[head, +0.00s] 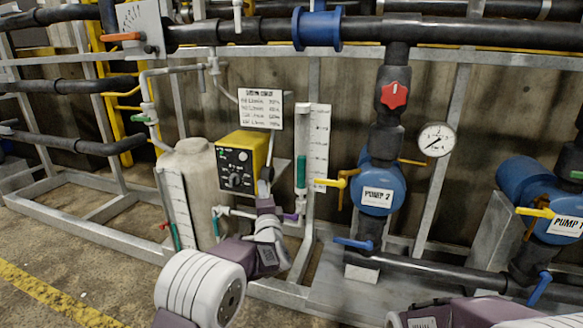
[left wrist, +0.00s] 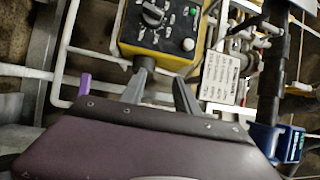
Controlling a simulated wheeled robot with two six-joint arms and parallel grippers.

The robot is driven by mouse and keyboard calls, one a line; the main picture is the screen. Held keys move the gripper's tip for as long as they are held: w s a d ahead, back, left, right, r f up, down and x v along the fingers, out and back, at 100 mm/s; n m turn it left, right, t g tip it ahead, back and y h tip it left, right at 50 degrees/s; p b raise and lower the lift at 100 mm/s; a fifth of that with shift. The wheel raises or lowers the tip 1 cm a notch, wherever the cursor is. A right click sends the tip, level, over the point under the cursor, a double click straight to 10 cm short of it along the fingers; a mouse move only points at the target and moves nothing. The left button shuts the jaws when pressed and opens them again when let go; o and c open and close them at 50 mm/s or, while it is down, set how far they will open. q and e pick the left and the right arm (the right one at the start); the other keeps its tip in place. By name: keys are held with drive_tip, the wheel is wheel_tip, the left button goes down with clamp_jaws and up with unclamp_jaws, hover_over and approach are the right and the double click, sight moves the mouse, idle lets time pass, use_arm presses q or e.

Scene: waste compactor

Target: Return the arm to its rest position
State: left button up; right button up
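My left arm reaches up from the bottom of the head view. Its gripper (head: 266,183) is just in front of the lower right of a yellow control box (head: 254,147) with a black face and a knob. In the left wrist view the two grey fingers (left wrist: 163,78) stand apart with nothing visible between them. The box (left wrist: 160,30), with its knob and buttons, is just beyond the fingertips; I cannot tell whether they touch it. Part of my right arm shows at the bottom right of the head view; its gripper is not seen.
A beige tank (head: 190,165) stands left of the box. A purple valve handle (head: 290,217) and a clear gauge tube (head: 301,150) are close to the gripper's right. Pump 2 (head: 382,187), with yellow and blue handles, is farther right. Open floor (head: 70,255) lies at left.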

use_arm(q)
drive_tip(key=s+a+r+g+p, duration=0.1)
drive_tip(key=s+a+r+p, duration=0.4)
drive_tip(key=a+r+p, duration=0.45)
drive_tip(key=s+f+n+g+h, duration=0.1)
drive_tip(key=s+f+n+g, duration=0.5)
drive_tip(key=s, duration=0.6)
drive_tip(key=s+f+n+g+h+p, duration=0.15)
drive_tip(key=s+f+n+g, duration=0.45)
drive_tip(key=s, duration=0.6)
drive_tip(key=s+f+n+g+h, duration=0.1)
drive_tip(key=s+f+n+g, duration=0.3)
drive_tip(key=s+f, duration=0.6)
wheel_tip(320, 180, up, 40)
drive_tip(key=s+p, duration=0.1)
drive_tip(key=p, duration=3.7)
drive_tip(key=shift+s+d+r, duration=0.2)
drive_tip(key=shift+d+r, duration=0.05)
use_arm(e)
wheel_tip(320, 180, up, 51)
use_arm(q)
drive_tip(key=shift+f, duration=0.1)
